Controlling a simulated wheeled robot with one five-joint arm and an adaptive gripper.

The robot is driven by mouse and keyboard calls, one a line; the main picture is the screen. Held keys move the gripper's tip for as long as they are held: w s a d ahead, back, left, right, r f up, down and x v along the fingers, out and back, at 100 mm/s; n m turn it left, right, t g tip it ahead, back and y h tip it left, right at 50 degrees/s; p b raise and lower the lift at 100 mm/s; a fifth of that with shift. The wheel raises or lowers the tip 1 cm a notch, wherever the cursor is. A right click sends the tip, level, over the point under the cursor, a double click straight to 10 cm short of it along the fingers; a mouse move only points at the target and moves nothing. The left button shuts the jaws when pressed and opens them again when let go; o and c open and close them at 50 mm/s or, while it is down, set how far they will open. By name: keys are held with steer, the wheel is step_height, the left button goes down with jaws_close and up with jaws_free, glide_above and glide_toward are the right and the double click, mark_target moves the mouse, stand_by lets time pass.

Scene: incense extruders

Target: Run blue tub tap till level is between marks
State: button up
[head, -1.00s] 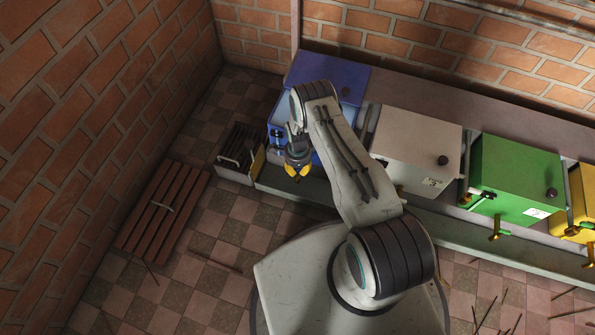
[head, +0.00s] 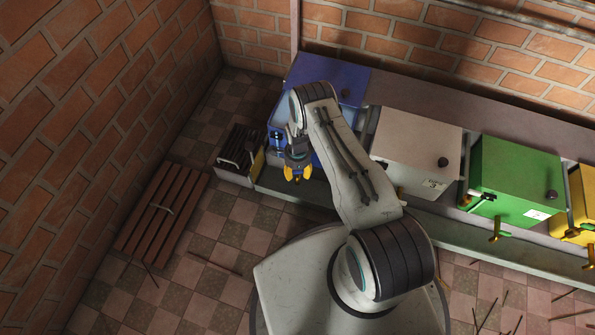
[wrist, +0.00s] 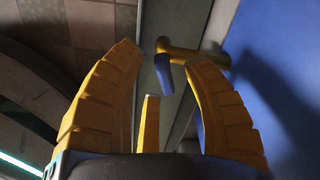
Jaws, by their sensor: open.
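The blue tub (head: 345,72) stands at the left end of the row, partly hidden behind my arm in the head view. Its blue wall (wrist: 285,85) fills the right of the wrist view. A brass tap (wrist: 195,53) with a blue handle (wrist: 165,73) shows beside this wall. My gripper (head: 297,176) is in front of the tub, open and empty. In the wrist view its yellow fingers (wrist: 165,60) stand apart, with the blue handle showing between their tips. I cannot tell the handle's depth from the tips. No level or marks can be made out.
A white tub (head: 415,145), a green tub (head: 515,175) and a yellow tub (head: 582,200) stand to the right along the ledge. A dark slotted box (head: 240,150) is left of the blue tub. A slatted wooden rack (head: 160,215) lies by the left wall.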

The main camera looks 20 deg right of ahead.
step_height(320, 180, up, 12)
stand_by(0.6)
stand_by(0.5)
step_height(320, 180, up, 23)
steer(key=n+p, duration=0.4)
steer(key=p, duration=0.4)
glide_above(298, 172)
steer(key=s+r+n+t+p, duration=0.1)
steer(key=s+r+n+p, duration=0.2)
steer(key=r, duration=0.8)
steer(key=s+r+n+t+p, duration=0.15)
steer(key=r+p, duration=0.25)
steer(key=r, duration=0.6)
steer(key=s+r+n+p, duration=0.6)
steer(key=s+r+p, duration=0.2)
steer(key=s+r, duration=0.3)
steer(key=s+r+n+p, duration=0.6)
steer(key=s+r, duration=0.5)
steer(key=r, duration=0.6)
steer(key=shift+s+r+t+p, duration=0.3)
steer(key=shift+t+p, duration=0.15)
steer(key=shift+p, duration=0.4)
steer(key=shift+w, duration=0.15)
